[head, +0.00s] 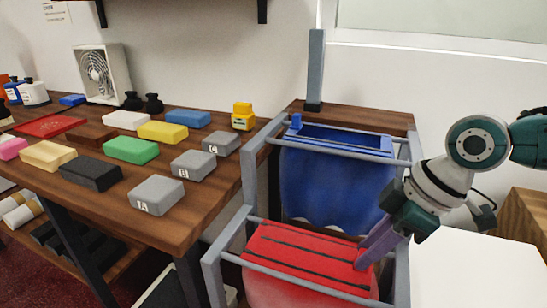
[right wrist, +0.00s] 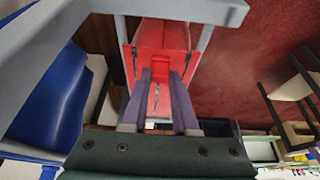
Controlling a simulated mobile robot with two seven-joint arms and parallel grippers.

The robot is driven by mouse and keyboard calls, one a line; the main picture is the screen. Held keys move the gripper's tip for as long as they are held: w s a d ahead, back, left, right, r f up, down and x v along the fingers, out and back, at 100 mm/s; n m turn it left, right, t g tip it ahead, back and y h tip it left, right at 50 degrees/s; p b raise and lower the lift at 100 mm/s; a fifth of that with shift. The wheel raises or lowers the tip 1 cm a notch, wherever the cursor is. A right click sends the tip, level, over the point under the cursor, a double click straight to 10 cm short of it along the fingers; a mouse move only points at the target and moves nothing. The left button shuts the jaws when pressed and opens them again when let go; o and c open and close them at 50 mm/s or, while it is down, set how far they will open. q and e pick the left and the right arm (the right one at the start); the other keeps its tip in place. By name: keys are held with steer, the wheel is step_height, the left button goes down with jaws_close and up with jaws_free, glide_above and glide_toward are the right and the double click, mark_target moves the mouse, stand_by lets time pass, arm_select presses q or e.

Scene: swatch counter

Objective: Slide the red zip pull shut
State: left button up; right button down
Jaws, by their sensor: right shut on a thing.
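The red bag (head: 300,256) hangs in the lower grey frame at the front right, with dark lines running along its top. The red zip pull (head: 362,262) is at the right end of that top. My right gripper (head: 362,256) reaches down to it from the right, its purple fingers shut on the pull. In the right wrist view the pull (right wrist: 156,66) shows between the two fingers (right wrist: 160,85), with the red bag (right wrist: 165,35) beyond. The fingers hide part of the pull and the zip near it. My left gripper is not in view.
A blue bag (head: 335,180) with its top open hangs in the frame behind, its blue pull (head: 296,121) at the left end. Grey frame bars (head: 213,275) surround both bags. A wooden table (head: 190,228) with several coloured blocks stands left. A white surface (head: 475,270) is at right.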

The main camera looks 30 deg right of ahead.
steer(key=c, duration=0.9)
jaws_free()
steer(key=shift+s+d, duration=0.15)
steer(key=shift+o, duration=1.1)
steer(key=p+v, duration=0.2)
steer(key=v, duration=0.8)
